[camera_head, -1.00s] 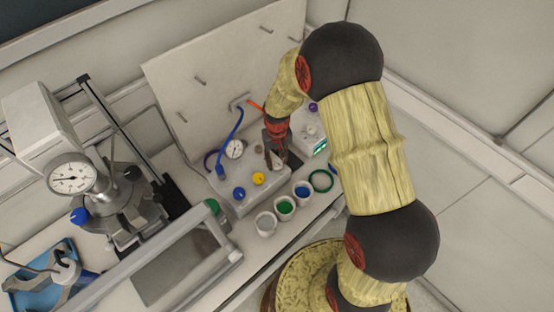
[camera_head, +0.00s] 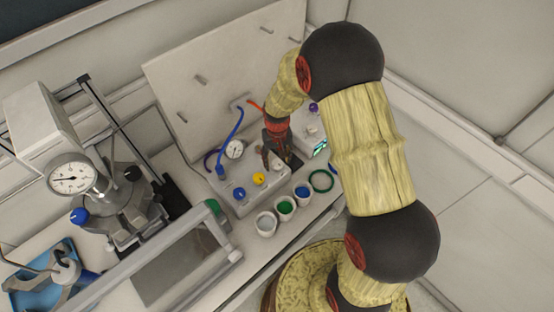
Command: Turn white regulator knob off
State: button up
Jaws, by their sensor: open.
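The regulator box (camera_head: 246,198) stands on the bench, with a blue knob (camera_head: 239,194), a yellow knob (camera_head: 259,179) and a small white knob (camera_head: 276,162) in a row on its top. My gripper (camera_head: 276,160) points down over the right end of this row, with its fingers apart around or just beside the white knob. The fingers partly hide that knob, and I cannot tell whether they touch it. The gripper is open.
A round gauge (camera_head: 235,149) and a blue hose (camera_head: 233,135) are behind the box. A pressure reactor (camera_head: 125,205) stands at left. An upright white panel (camera_head: 215,75) rises behind.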

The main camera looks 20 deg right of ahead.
aim_at(277, 162)
notch_tip(277, 162, up, 12)
dwell(0.4)
dwell(0.4)
jog(key=s+r+t+b, duration=0.2)
jog(key=s+r+b, duration=0.2)
jog(key=s+r, duration=0.3)
jog(key=s+r+t+b, duration=0.3)
jog(key=s+r+b, duration=0.2)
jog(key=s, duration=1)
notch_tip(277, 162, up, 3)
jog(key=shift+s+a+f+n+t, duration=0.2)
jog(key=shift+a+n+t, duration=0.1)
jog(key=shift+n, duration=0.1)
